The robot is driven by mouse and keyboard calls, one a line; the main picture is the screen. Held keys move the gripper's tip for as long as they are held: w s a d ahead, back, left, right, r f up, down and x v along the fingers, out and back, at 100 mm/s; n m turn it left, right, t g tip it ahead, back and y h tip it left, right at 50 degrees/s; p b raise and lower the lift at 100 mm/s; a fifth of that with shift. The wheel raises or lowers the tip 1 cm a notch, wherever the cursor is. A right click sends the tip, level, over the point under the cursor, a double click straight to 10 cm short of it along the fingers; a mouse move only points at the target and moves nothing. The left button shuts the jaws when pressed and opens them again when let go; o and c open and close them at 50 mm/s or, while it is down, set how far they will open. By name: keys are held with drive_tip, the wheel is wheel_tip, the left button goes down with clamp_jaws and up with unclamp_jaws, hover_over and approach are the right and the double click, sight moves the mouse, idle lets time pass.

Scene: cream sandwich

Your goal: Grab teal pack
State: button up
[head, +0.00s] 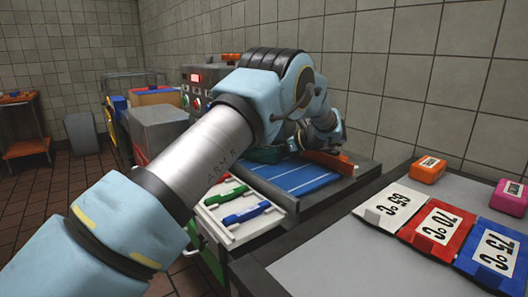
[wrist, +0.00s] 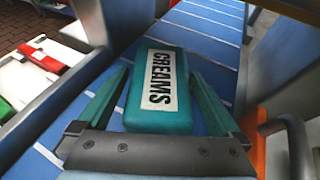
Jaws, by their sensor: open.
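My gripper (wrist: 160,72) is open, with one teal finger on each side of the pack. A narrow strip of blue shows between the left finger and the pack; the right finger is very close to it, and I cannot tell if it touches. In the head view my arm hides most of this spot, and a bit of teal shows under the wrist.
An orange-red bar (head: 329,162) stands at the belt's right edge. A white tray with green (head: 225,196) and red handles sits left of the belt. White (head: 388,208), red (head: 438,230) and blue (head: 490,262) temperature-marked pads lie on the right table, with orange (head: 427,170) and pink (head: 509,198) packs behind.

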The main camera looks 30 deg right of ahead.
drive_tip(key=shift+w+a+f, duration=0.25)
drive_tip(key=shift+w, duration=0.15)
drive_tip(key=shift+c, duration=0.4)
drive_tip(key=c, duration=1.1)
drive_tip(key=shift+s+r, duration=0.1)
